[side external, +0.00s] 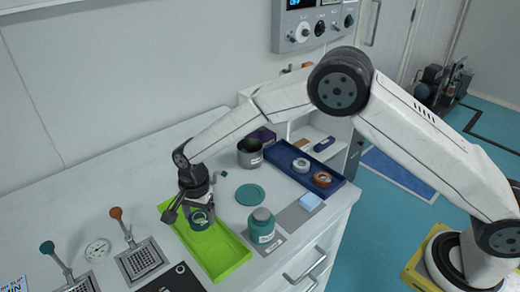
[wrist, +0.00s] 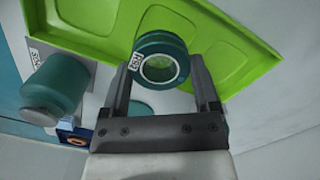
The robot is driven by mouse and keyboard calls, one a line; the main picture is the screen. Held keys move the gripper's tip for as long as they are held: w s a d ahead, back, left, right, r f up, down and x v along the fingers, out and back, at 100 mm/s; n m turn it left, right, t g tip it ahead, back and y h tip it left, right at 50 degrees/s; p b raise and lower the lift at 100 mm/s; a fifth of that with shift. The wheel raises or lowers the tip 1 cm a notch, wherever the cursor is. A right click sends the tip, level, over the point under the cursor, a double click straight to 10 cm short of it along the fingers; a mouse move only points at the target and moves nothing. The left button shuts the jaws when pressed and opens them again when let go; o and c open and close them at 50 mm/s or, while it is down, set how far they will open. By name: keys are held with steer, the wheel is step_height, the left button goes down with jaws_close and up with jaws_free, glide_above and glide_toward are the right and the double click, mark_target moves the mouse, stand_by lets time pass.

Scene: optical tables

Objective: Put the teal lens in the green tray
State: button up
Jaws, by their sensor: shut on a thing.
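The teal lens (wrist: 160,62), a round ring with a white label, is between the fingers of my gripper (wrist: 158,85) in the wrist view. My gripper is shut on it. In the side external view my gripper (side external: 197,212) is over the upper part of the green tray (side external: 231,258), and the teal lens (side external: 200,217) shows at its fingertips. The green tray (wrist: 262,62) fills the area behind the lens in the wrist view. I cannot tell whether the lens touches the tray floor.
A teal jar (side external: 262,226) stands just right of the tray, with a teal disc (side external: 250,195) behind it. A blue tray (side external: 292,160) holding ring-shaped pieces and a grey pot (side external: 249,153) are farther back. Levers (side external: 122,224) stand left of the green tray.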

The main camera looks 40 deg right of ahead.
mark_target(198, 215)
steer(key=shift+w+a+f, duration=0.1)
steer(key=shift+w+f, duration=0.1)
steer(key=shift+f, duration=1.6)
steer(key=shift+f, duration=0.1)
steer(key=o, duration=1.3)
steer(key=shift+c, duration=0.2)
steer(key=r, duration=1.2)
steer(key=shift+w+d+r, duration=0.1)
steer(key=shift+w+d, duration=0.1)
steer(key=shift+d, duration=0.15)
